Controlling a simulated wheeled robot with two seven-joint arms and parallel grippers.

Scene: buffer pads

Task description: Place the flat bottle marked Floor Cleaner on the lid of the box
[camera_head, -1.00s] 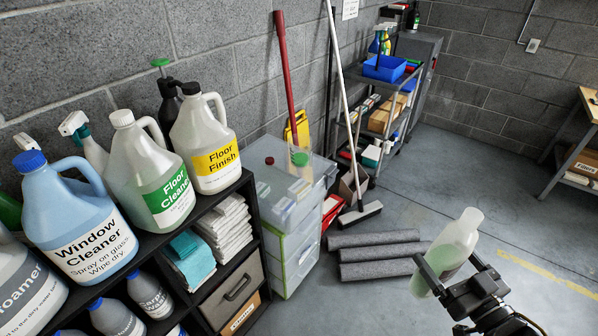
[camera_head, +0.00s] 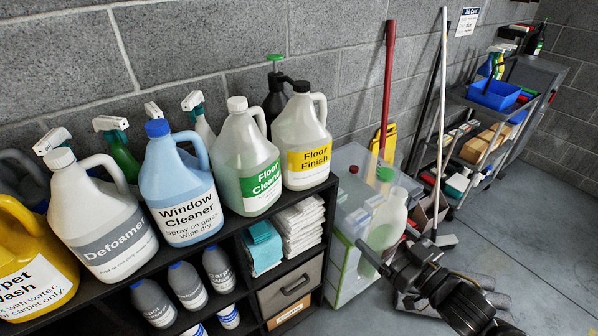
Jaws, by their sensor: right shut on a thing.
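My right gripper (camera_head: 384,250) is shut on a flat, pale, translucent bottle (camera_head: 390,222) with greenish contents and a white cap. No writing can be read on its visible side. The bottle leans slightly and overlaps the right front of the box in the picture; I cannot tell whether it touches it. The box is a clear plastic one with a translucent lid (camera_head: 345,188), standing right of the black shelf. A red cap and a green cap show at the lid's far side. A jug marked Floor Cleaner (camera_head: 247,165) stands on the shelf top. My left gripper is not in view.
The black shelf (camera_head: 290,205) carries several jugs and spray bottles, with Floor Finish (camera_head: 302,140) nearest the box. A red-handled pole (camera_head: 388,85) and a white-handled broom (camera_head: 441,110) lean behind the box. Grey rolls lie on the floor behind my right arm. Open floor is at right.

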